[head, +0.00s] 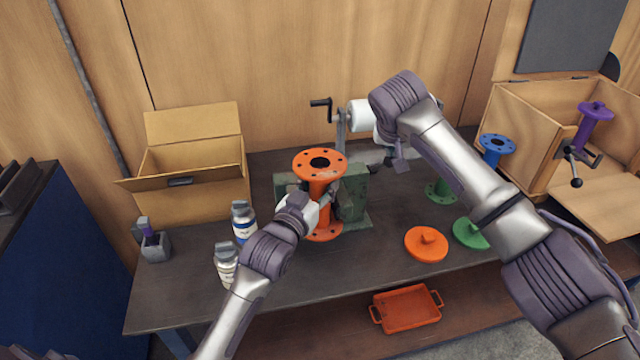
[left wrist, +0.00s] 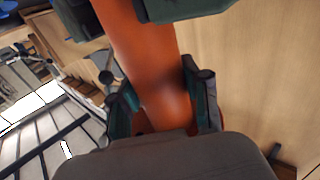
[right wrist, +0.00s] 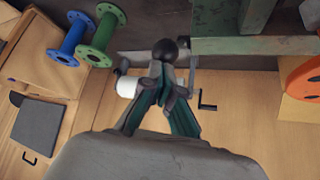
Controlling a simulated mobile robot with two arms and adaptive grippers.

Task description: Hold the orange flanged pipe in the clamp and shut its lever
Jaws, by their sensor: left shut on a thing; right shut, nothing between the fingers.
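The orange flanged pipe (head: 320,164) stands upright at the green clamp (head: 352,202), in the middle of the bench. In the left wrist view the pipe (left wrist: 148,50) runs between two dark green clamp blocks (left wrist: 185,8). Whether they touch it is unclear. My left gripper (head: 316,203) is shut on the pipe's body, below its top flange. My right gripper (head: 388,161) is shut and empty, right of the clamp. In the right wrist view its closed fingertips (right wrist: 163,72) are close to the lever's black ball knob (right wrist: 166,50); contact is unclear.
A cardboard box (head: 190,183) stands left, with bottles (head: 243,222) before it. A crank stand with a white cylinder (head: 361,115) rises behind the clamp. An orange tray (head: 407,308) lies below.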

